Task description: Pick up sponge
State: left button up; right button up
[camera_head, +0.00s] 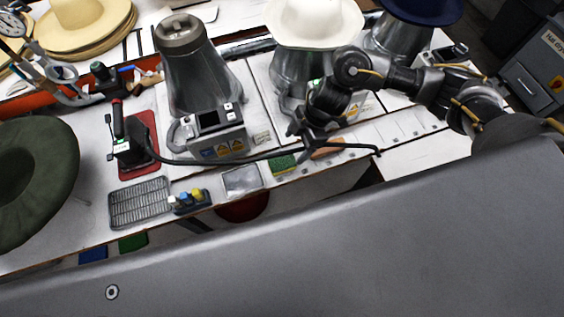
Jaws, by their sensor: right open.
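A green and yellow sponge (283,163) lies at the front edge of the white worktable (80,205), in the middle of the view. My right gripper (308,141) is open and empty. It hangs just above and to the right of the sponge, apart from it in the picture; its exact height is unclear. My left gripper is not in view.
A brown block (328,148) lies right of the sponge, partly behind my gripper. A metal tray (241,181) is left of it. A black cable crosses behind the sponge from the iron (130,150). Hat presses (200,85) stand behind.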

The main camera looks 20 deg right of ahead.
aim_at(284, 161)
jog(key=x, duration=0.4)
jog(key=shift+a+f, duration=0.1)
jog(key=shift+f, duration=0.05)
jog(key=shift+p+x, duration=0.8)
jog(key=shift+x, duration=1.75)
jog(key=shift+a, duration=0.1)
jog(key=shift+c, duration=0.2)
jog(key=c, duration=1)
